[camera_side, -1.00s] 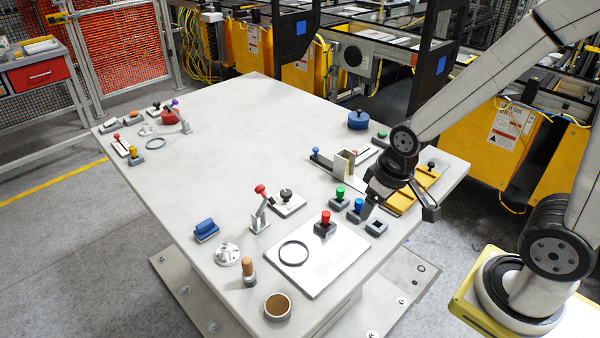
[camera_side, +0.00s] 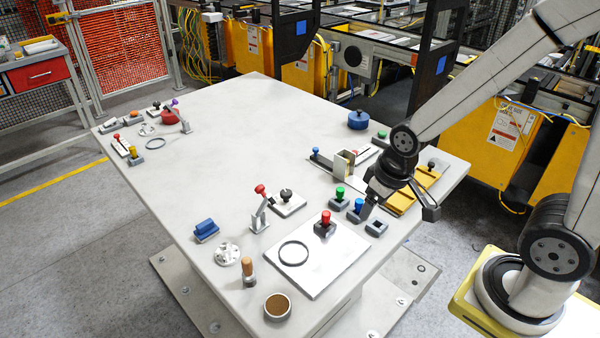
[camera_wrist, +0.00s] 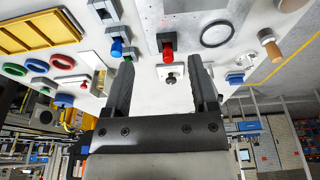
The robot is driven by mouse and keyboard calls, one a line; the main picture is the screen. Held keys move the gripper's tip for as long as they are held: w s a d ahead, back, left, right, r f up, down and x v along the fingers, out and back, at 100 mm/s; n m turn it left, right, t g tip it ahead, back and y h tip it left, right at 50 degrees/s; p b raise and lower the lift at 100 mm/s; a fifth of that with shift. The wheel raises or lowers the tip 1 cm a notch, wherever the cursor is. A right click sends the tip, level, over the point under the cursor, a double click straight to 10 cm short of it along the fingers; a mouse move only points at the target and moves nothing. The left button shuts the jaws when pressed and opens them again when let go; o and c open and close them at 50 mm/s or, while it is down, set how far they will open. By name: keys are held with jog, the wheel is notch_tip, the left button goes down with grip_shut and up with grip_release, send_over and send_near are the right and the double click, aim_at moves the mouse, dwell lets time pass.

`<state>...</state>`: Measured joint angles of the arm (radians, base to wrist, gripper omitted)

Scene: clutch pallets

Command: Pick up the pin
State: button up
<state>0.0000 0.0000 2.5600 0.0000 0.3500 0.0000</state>
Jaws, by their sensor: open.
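Several knobbed pins stand upright in small grey blocks, and I cannot tell which one the task means. A red-topped pin (camera_side: 325,219) stands in a dark block on the white plate; it also shows in the wrist view (camera_wrist: 168,52). A blue-topped pin (camera_side: 359,205) and a green-topped pin (camera_side: 340,193) stand to its right. The blue one shows in the wrist view (camera_wrist: 117,48) close to a finger. My gripper (camera_side: 369,204) is over the right side of the table, beside the blue pin. In the wrist view its fingers (camera_wrist: 163,85) are apart with nothing held between them.
A black ring (camera_side: 294,253) lies on the white plate (camera_side: 318,272). A red-knobbed lever (camera_side: 260,205) and black-knobbed block (camera_side: 287,203) stand left. The table's middle (camera_side: 250,140) is clear.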

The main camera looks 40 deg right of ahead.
jog(key=shift+w, duration=0.15)
jog(key=n+g, duration=0.3)
jog(key=n, duration=1.3)
send_over(326, 213)
jog(key=shift+d+f, duration=0.15)
jog(key=shift+f, duration=1.55)
jog(key=shift+f, duration=0.1)
jog(key=shift+f, duration=3.8)
grip_shut()
